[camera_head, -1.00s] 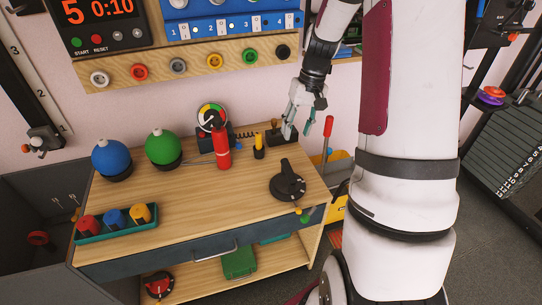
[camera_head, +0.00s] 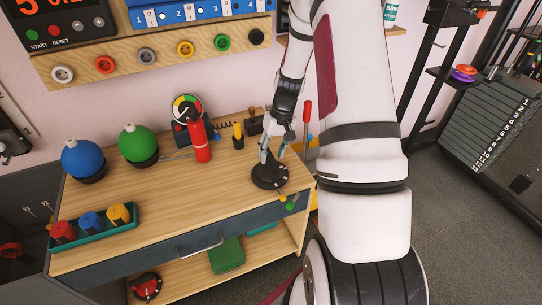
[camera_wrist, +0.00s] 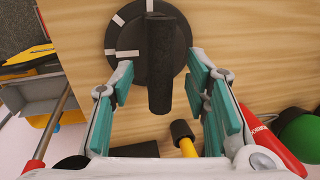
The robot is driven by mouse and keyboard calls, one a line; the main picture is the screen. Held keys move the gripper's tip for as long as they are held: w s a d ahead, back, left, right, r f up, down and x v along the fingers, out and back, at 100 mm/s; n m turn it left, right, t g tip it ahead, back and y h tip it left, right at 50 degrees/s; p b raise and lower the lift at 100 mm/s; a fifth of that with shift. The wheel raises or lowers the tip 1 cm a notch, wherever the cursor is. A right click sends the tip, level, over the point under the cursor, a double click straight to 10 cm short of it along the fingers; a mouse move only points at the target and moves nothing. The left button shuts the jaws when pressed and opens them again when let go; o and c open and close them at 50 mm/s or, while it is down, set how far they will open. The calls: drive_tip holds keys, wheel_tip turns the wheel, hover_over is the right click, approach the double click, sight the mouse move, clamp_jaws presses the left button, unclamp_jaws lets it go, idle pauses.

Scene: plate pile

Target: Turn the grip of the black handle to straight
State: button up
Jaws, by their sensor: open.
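The black handle is a round dial (camera_head: 268,183) lying on the right part of the wooden bench top, with a raised bar grip. In the wrist view, the dial (camera_wrist: 128,38) is at the top, with white marks on its left and upper rim. Its bar grip (camera_wrist: 167,60) runs nearly up and down the picture, standing out toward the camera. My gripper (camera_head: 276,146) is just above the handle. In the wrist view, the teal-padded fingers of my gripper (camera_wrist: 160,84) are spread on either side of the grip, with gaps on both sides.
A red cylinder (camera_head: 199,142), a yellow-and-black tool (camera_head: 238,135) and a dark stamp-like object (camera_head: 254,121) stand behind the handle. A red upright lever (camera_head: 307,112) rises beside the bench's right end. The bench top (camera_head: 180,205) is clear left of the handle.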

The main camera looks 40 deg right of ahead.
drive_tip(key=shift+a+f, duration=0.15)
drive_tip(key=shift+f, duration=0.5)
clamp_jaws()
